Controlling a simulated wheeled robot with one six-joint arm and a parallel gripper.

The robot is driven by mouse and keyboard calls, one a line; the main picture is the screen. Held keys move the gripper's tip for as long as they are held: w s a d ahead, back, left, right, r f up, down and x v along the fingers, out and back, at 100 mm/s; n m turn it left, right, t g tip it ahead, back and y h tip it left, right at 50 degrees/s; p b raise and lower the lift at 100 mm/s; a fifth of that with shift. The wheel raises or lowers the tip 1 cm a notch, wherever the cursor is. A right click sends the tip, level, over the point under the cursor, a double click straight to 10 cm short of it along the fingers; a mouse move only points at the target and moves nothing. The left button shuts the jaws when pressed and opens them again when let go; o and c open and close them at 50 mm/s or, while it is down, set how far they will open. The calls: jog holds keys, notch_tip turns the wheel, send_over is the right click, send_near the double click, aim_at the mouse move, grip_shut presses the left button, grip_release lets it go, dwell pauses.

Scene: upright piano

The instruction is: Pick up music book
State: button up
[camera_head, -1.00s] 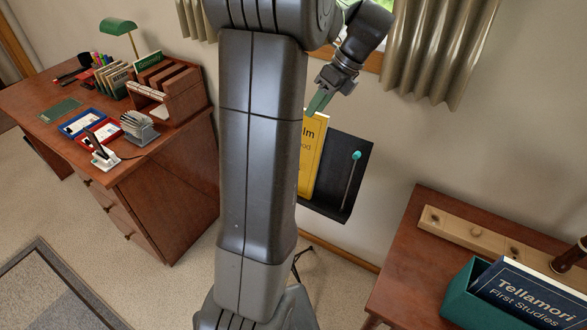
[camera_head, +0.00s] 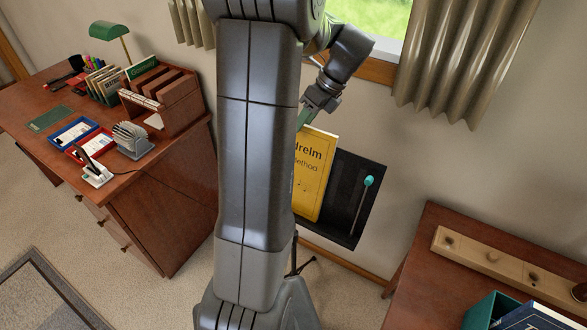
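The yellow music book (camera_head: 315,170) stands on the black music stand (camera_head: 343,217), its left part hidden behind my arm. Letters of its title and the word "ethod" show on the cover. My gripper (camera_head: 307,116) is just above the book's top edge, with greenish fingers pointing down and to the left. The fingertips are partly hidden by my arm. I cannot tell whether they touch the book or how far apart they are.
A teal-tipped mallet (camera_head: 361,203) leans on the stand beside the book. A desk (camera_head: 160,190) with trays and a lamp is at left. A wooden table (camera_head: 420,260) at lower right bears a peg board (camera_head: 500,265) and a teal box (camera_head: 485,312) with a dark blue book (camera_head: 530,318). A curtain (camera_head: 460,70) hangs above.

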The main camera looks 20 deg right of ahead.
jog(key=shift+f, duration=0.25)
dwell(0.3)
jog(key=shift+p, duration=0.3)
grip_shut()
